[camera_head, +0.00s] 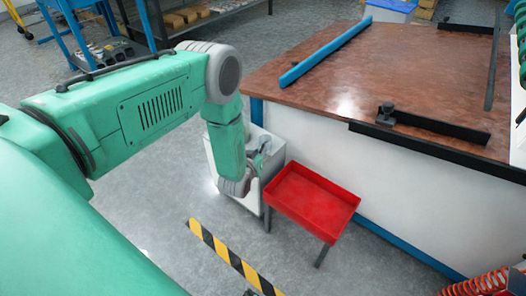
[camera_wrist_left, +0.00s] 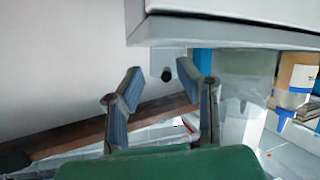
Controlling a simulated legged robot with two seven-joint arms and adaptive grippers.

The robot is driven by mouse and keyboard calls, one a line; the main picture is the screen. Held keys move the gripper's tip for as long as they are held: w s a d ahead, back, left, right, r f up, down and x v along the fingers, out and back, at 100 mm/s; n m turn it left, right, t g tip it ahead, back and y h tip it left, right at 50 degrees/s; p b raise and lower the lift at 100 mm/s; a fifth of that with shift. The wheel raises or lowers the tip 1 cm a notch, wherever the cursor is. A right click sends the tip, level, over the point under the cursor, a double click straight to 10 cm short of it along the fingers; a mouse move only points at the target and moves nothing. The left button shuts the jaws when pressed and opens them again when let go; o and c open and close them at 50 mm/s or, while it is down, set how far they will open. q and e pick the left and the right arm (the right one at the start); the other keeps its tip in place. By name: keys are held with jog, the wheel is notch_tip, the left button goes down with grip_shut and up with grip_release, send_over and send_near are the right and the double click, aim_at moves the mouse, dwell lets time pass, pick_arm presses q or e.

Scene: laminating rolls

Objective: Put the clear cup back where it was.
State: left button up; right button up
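My left gripper (camera_head: 261,158) hangs at the end of my green arm, over or beside the white box-like stand left of the red tray; its fingers are small there. In the left wrist view the two blue-padded fingers of the left gripper (camera_wrist_left: 164,80) are spread apart, with nothing held between them. A clear cup cannot be made out for certain in either view. A pale, see-through-looking shape (camera_wrist_left: 247,80) shows right of the fingers, but I cannot tell what it is. My right gripper is not in view.
A red tray (camera_head: 312,203) stands right of the white stand (camera_head: 276,160). The brown-topped table (camera_head: 400,75) bears a blue bar (camera_head: 325,50) and black rails. In the wrist view, a bottle with a blue tip (camera_wrist_left: 294,90) is at right and a grey ledge (camera_wrist_left: 225,34) above.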

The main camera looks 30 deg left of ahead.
pick_arm(q)
jog(key=s+d+r+m+g+h+p, duration=0.1)
jog(key=s+d+r+m+g, duration=0.1)
jog(key=s, duration=1)
jog(key=s+d+r+m+g+h+p, duration=0.1)
jog(key=s+d+r+g, duration=0.2)
jog(key=s, duration=0.9)
jog(key=s+d+r+m+g+h+p, duration=0.1)
jog(key=s+d+r+m+g, duration=0.1)
jog(key=s+d+g, duration=0.2)
jog(key=s+g, duration=0.3)
jog(key=s, duration=0.5)
jog(key=shift+s+r+m+g, duration=0.3)
jog(key=shift+s+r, duration=0.05)
jog(key=shift+r, duration=0.05)
notch_tip(320, 180, up, 8)
jog(key=p, duration=0.8)
jog(key=shift+r+p, duration=0.2)
jog(key=shift+p, duration=0.2)
jog(key=shift+w, duration=0.15)
